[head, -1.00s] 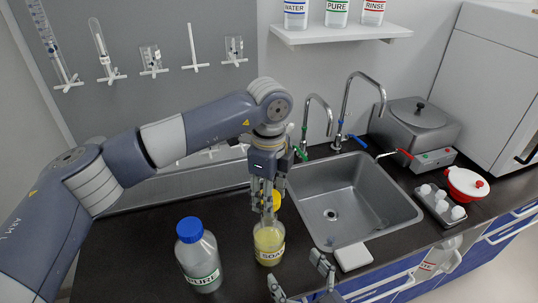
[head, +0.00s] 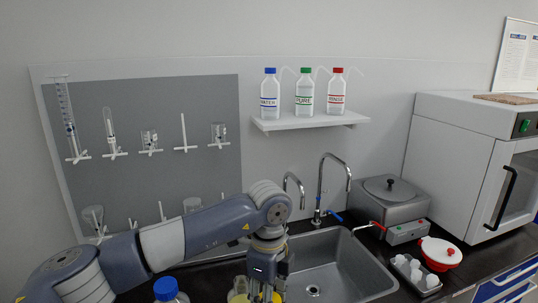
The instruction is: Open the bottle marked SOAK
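The bottle marked SOAK shows only as a pale glassy top with some yellow (head: 239,290) at the bottom edge of the head view. Its label is out of frame. My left gripper (head: 270,290) points down just right of it, its fingertips at the picture's bottom edge. A yellow patch, perhaps the cap (head: 277,297), shows at the fingertips. Whether the fingers grip it cannot be made out. My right gripper is out of view.
A blue-capped bottle (head: 166,290) stands left of the gripper. The sink (head: 335,262) with two taps lies to the right. A shelf (head: 310,123) holds three wash bottles. A metal bath (head: 388,205) and a red-and-white container (head: 440,252) stand farther right.

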